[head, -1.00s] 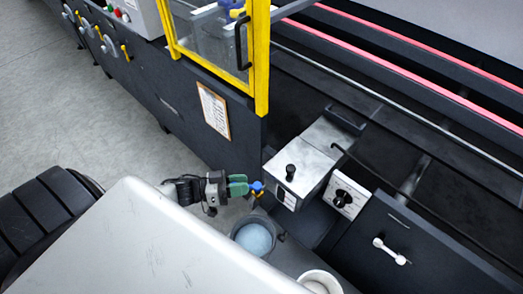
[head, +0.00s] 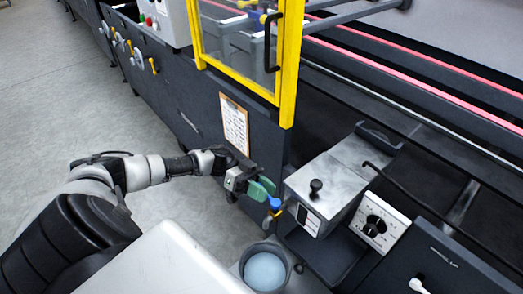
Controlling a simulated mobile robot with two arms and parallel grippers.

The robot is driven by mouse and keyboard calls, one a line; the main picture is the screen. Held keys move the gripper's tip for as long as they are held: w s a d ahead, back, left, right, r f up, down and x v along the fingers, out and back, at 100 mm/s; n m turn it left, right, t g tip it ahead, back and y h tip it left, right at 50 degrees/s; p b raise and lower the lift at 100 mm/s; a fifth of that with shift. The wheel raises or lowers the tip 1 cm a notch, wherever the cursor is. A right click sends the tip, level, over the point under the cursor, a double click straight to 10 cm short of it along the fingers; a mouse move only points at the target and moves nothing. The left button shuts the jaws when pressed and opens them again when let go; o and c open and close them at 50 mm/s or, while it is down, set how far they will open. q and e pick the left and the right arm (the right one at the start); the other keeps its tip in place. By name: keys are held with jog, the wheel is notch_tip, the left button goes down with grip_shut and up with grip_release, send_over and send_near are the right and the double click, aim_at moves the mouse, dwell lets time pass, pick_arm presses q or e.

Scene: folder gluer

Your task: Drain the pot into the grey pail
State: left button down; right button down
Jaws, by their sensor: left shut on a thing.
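The glue pot (head: 330,192) is a metal box with a black-knobbed lid, on the side of the dark machine. A tap with a blue handle (head: 275,203) and a brass-coloured body sticks out from its left side. My left gripper (head: 265,190) has green fingers and is shut at the blue handle, which the fingers partly cover. The grey pail (head: 244,263) stands below the tap, near the bottom edge, with a pale blue surface inside. I cannot make out a stream between the tap and pail. My right gripper is not in view.
A control panel with a black dial (head: 374,226) sits right of the pot. A black cable (head: 420,205) runs across the machine there. A yellow-framed guard door (head: 288,70) and a posted sheet (head: 234,124) are behind the gripper. Grey floor is open at the left.

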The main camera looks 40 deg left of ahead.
pick_arm(q)
jog(key=shift+w+g, duration=0.1)
jog(key=shift+g, duration=0.2)
jog(key=c, duration=0.9)
grip_release()
jog(key=a+b, duration=0.1)
jog(key=a, duration=0.4)
jog(key=a+b, duration=0.2)
jog(key=a, duration=0.3)
jog(key=shift+w+a, duration=0.2)
jog(key=shift+a, duration=0.2)
